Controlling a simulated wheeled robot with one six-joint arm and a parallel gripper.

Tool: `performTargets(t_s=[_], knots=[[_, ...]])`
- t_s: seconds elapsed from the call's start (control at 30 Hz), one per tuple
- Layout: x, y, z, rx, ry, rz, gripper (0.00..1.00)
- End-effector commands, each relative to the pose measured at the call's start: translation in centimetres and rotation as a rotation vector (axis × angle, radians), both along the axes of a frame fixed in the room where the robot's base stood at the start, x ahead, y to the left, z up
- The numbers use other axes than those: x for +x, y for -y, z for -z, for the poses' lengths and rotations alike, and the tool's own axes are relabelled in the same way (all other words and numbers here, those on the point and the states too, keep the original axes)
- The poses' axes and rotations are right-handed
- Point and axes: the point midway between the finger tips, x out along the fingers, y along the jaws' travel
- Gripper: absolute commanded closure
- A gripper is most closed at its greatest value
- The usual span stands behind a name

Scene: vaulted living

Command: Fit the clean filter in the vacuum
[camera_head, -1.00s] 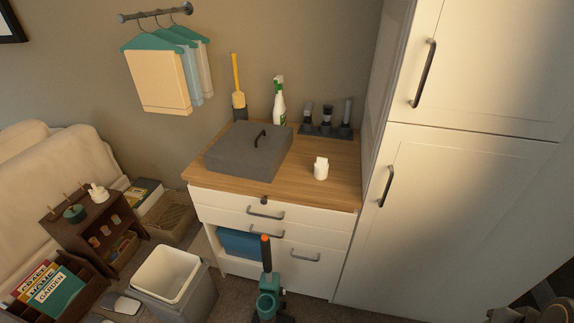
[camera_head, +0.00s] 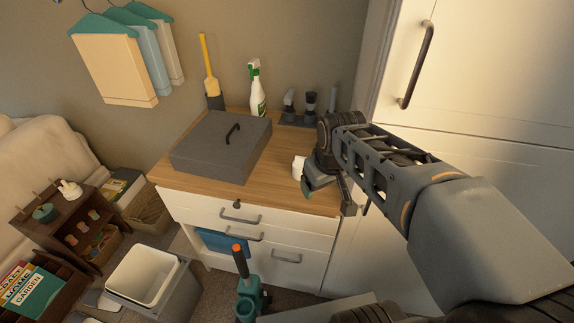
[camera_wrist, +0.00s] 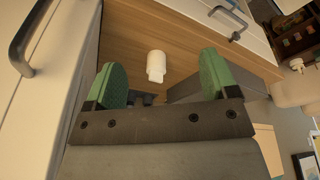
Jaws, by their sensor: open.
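A small white cylinder (camera_head: 298,167), which looks like the filter, stands on the wooden cabinet top near its right end. My gripper (camera_head: 322,190) hides part of it in the head view. In the wrist view the white cylinder (camera_wrist: 156,66) lies beyond and between the two green fingertips (camera_wrist: 162,80), apart from both. My gripper is open and empty. A teal upright device with a dark, orange-tipped handle, which looks like the vacuum (camera_head: 248,297), stands on the floor before the drawers. Its lower end is cut off by the frame.
A grey lidded box (camera_head: 221,147) sits left of the cylinder. A spray bottle (camera_head: 257,90), a yellow-handled brush (camera_head: 209,75) and a rack of dark attachments (camera_head: 309,105) stand behind. A tall white cupboard (camera_head: 480,80) rises close on the right. A bin (camera_head: 143,274) stands on the floor.

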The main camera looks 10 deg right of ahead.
Motion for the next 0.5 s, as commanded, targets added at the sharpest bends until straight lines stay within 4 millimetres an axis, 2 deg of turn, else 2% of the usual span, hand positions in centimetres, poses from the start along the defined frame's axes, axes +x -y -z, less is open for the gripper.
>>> performTargets(t_s=[0.03, 0.07, 0.2, 0.4, 0.5], knots=[[2.2, 0.0, -0.9, -0.016, -0.025, -0.069, 0.15], [3.4, 0.0, -1.3, -0.026, -0.041, -0.116, 0.13], [8.8, -0.4, -2.6, -0.064, -0.101, -0.336, 0.13], [15.1, -0.7, -2.5, -0.094, -0.169, -0.604, 0.13], [17.3, -0.6, -2.1, -0.100, -0.194, -0.702, 0.13]])
